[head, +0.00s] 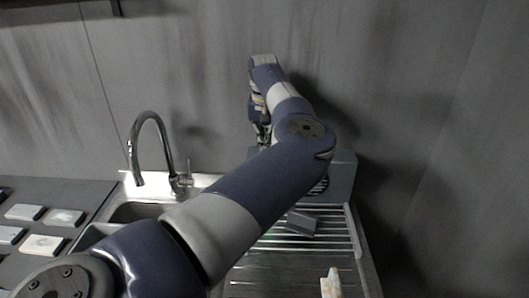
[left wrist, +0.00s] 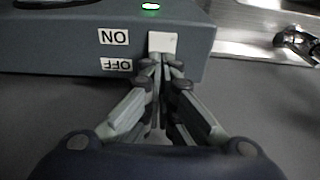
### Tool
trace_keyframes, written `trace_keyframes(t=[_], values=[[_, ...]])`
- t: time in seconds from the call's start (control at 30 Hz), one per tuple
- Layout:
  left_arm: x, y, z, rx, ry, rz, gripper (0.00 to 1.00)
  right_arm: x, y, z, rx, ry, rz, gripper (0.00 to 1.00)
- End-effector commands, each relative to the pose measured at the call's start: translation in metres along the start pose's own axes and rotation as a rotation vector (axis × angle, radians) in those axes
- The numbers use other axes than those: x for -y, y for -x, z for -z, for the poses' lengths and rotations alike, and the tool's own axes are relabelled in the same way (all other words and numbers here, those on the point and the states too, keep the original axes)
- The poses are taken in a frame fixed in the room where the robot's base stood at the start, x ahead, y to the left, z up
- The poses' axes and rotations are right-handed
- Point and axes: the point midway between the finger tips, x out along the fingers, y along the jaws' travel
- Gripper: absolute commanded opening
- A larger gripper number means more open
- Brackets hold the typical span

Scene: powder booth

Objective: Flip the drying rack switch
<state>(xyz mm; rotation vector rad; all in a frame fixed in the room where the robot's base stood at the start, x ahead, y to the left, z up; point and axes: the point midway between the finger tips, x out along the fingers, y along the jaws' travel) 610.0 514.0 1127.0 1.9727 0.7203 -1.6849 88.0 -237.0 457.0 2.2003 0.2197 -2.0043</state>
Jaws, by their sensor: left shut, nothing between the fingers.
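The drying rack's grey control box (left wrist: 60,50) fills the top of the left wrist view. Its labels read upside down, ON above OFF in the picture. A white switch (left wrist: 162,40) sits beside the labels, and a green light (left wrist: 150,6) glows on the box. My left gripper (left wrist: 166,62) is shut and empty, its tips at the switch's lower edge, on the OFF side; I cannot tell if they touch. In the head view my left gripper (head: 263,132) is by the back wall, partly hidden by my arm, and the switch is hidden. My right gripper is out of view.
The slatted drying rack (head: 343,240) holds a grey block (head: 301,222) and a pale piece (head: 331,284). A sink with a tall faucet (head: 165,150) is left of it. Several small blocks (head: 25,212) lie on the left counter. The back wall is close behind my gripper.

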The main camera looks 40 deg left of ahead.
Motion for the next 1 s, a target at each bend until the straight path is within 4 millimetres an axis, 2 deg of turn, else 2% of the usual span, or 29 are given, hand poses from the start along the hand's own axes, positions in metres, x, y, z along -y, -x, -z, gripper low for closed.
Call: trace_keyframes(t=[0.17,1.0], values=[[0.000,0.003,-0.002,0.010,-0.001,0.000,0.00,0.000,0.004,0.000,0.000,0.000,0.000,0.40],[0.000,0.068,0.009,0.006,0.000,0.000,0.00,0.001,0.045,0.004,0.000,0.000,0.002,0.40]])
